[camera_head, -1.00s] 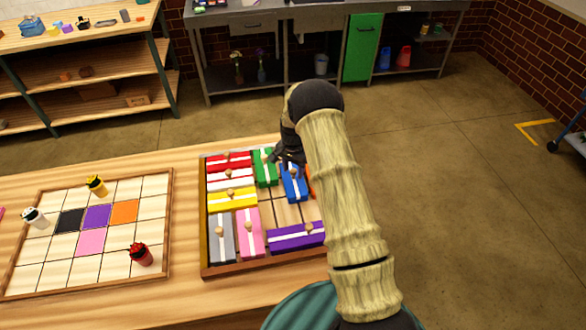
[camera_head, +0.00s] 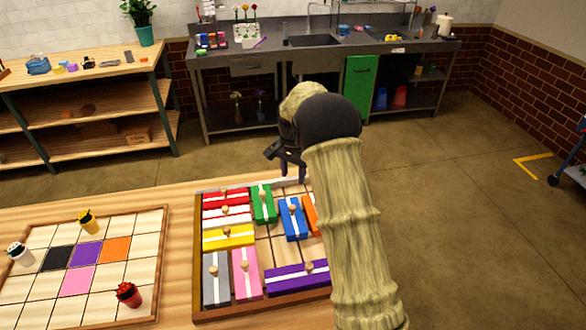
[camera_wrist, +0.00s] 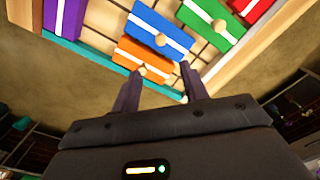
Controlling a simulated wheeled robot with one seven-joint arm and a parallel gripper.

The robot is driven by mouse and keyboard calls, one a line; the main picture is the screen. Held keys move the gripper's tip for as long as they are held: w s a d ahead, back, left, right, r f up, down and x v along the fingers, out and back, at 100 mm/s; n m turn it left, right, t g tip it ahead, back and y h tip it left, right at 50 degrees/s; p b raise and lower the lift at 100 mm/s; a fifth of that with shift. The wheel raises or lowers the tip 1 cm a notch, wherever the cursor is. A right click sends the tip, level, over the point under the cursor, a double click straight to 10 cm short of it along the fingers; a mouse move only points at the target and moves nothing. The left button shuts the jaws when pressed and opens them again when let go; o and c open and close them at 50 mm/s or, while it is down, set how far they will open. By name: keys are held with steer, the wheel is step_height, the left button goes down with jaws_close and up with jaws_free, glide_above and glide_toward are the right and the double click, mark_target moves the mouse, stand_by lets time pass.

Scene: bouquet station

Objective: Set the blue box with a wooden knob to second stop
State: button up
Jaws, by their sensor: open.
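The blue box (camera_head: 294,228) with a white stripe and a wooden knob sits in the wooden sliding tray (camera_head: 200,315), between the green box (camera_head: 263,207) and the orange box (camera_head: 310,213). A bare patch of tray lies between its far end and the far wall. In the wrist view, the blue box (camera_wrist: 172,22) lies beyond the orange box (camera_wrist: 130,58). My gripper (camera_head: 289,166) is open and empty, above the tray's far edge and apart from the blue box. In the wrist view its fingers (camera_wrist: 159,72) point toward the orange box. My arm hides the tray's right side.
Red, white, yellow, grey, pink and purple boxes fill other parts of the tray. Bare cells (camera_head: 284,250) show below the blue box. A grid board (camera_head: 145,270) with small flower-topped pots stands at left. A sink counter (camera_head: 230,60) and shelves stand behind open floor.

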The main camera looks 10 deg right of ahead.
steer(key=r, duration=0.3)
steer(key=shift+a, duration=0.25)
steer(key=shift+d, duration=0.1)
steer(key=s+n+t, duration=0.2)
steer(key=s+n, duration=0.7)
steer(key=s, duration=2)
steer(key=shift+s+r+t, duration=0.3)
steer(key=shift+s+r, duration=0.05)
